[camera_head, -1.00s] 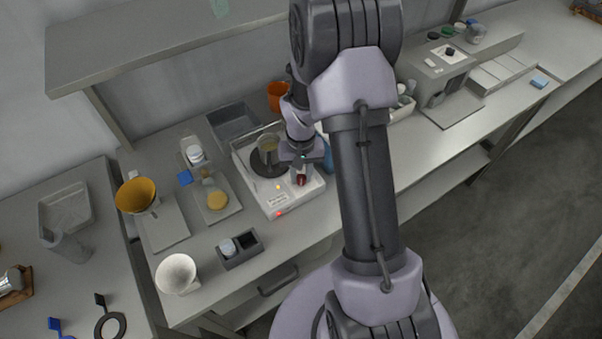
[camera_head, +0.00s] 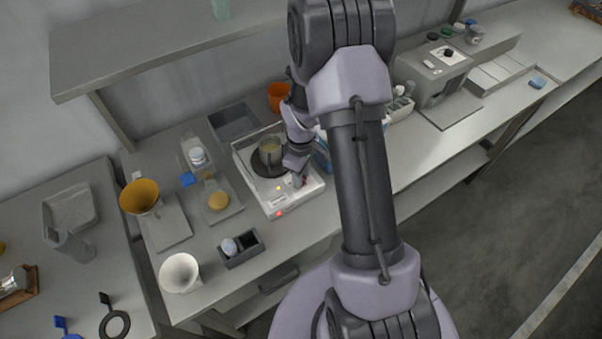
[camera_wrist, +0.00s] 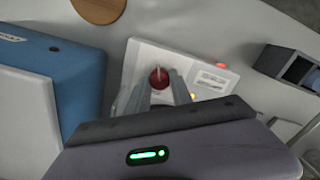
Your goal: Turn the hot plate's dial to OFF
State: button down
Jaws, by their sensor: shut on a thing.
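The white hot plate (camera_head: 308,194) stands on the bench, with a glass beaker (camera_head: 270,152) on its dark round top. An orange-red light glows at its front corner and a small amber light beside its label. The red dial (camera_wrist: 159,78) with a pale pointer line shows in the wrist view between my fingers. My gripper (camera_head: 299,181) is at the hot plate's front right corner; in the wrist view my gripper (camera_wrist: 160,88) is shut on the dial, one finger at each side. The dial's markings cannot be read.
A blue box (camera_wrist: 70,85) stands close beside the hot plate. A grey two-well block (camera_head: 240,249), a white funnel-shaped cup (camera_head: 179,273) and an amber funnel (camera_head: 141,197) stand to the left. A grey bin (camera_head: 234,122) and an orange cup (camera_head: 281,97) are behind.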

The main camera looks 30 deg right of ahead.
jog(key=n, duration=0.3)
jog(key=shift+r+n+p, duration=0.1)
jog(key=shift+n+p, duration=0.2)
jog(key=shift+p, duration=0.1)
jog(key=shift+n+p, duration=0.35)
jog(key=shift+n, duration=1.45)
jog(key=c, duration=1.1)
grip_release()
notch_tip(320, 180, up, 17)
jog(key=p, duration=0.4)
jog(key=shift+r, duration=0.15)
